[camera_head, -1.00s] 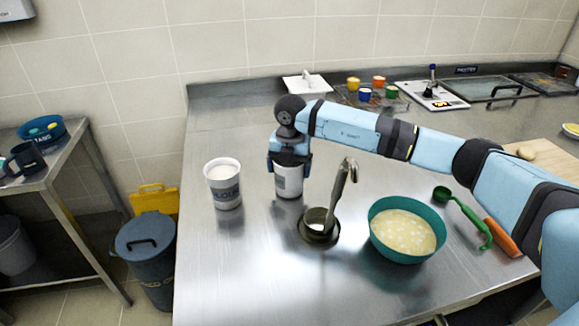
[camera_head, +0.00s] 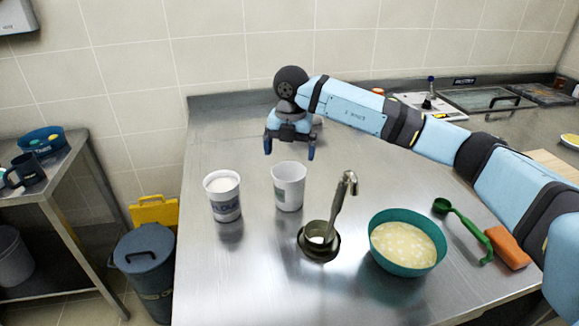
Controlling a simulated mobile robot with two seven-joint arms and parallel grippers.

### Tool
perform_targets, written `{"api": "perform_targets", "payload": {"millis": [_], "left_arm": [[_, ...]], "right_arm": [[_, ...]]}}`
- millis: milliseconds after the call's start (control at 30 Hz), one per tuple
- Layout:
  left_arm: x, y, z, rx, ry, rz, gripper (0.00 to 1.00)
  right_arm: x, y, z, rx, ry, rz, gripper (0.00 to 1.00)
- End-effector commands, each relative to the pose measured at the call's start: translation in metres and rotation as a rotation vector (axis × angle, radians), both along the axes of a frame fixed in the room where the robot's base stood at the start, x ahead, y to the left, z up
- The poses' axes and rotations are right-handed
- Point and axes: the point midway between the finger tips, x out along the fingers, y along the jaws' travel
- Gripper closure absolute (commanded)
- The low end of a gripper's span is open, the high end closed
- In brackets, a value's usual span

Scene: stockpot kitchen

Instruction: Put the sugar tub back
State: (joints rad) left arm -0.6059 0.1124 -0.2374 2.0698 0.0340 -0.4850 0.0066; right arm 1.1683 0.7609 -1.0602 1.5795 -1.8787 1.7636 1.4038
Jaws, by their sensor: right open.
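A white tub with a greenish label (camera_head: 289,187), which I take to be the sugar tub, stands upright and open-topped on the steel counter (camera_head: 330,295). Its label is too small to read. My right gripper (camera_head: 289,152) is open and empty, pointing down just above and behind this tub, its two fingers apart and clear of the rim. A second tub (camera_head: 226,198) with a blue label and white contents stands to its left. My left gripper is not in view.
A dark pot with a metal ladle (camera_head: 318,243) stands in front and right of the tub. A teal bowl (camera_head: 405,268), a green spoon (camera_head: 470,225) and an orange block (camera_head: 508,248) lie further right. My right arm hides part of the back. The counter's back left is clear.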

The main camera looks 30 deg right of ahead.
Motion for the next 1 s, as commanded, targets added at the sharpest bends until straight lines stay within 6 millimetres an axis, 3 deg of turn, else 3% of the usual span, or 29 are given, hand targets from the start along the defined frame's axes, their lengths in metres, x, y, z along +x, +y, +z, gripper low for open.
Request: {"api": "perform_targets", "payload": {"millis": [233,767,867,1000], "left_arm": [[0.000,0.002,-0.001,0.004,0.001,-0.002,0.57],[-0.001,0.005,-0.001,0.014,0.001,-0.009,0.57],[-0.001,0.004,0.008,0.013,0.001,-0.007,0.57],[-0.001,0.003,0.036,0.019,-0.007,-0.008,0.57]], "right_arm": [[-0.001,0.000,0.025,0.000,0.000,0.000,0.00],[-0.001,0.000,0.027,0.001,0.001,0.000,0.00],[-0.001,0.000,0.036,0.000,0.000,0.000,0.00],[-0.001,0.000,0.069,0.000,0.000,0.000,0.00]]}}
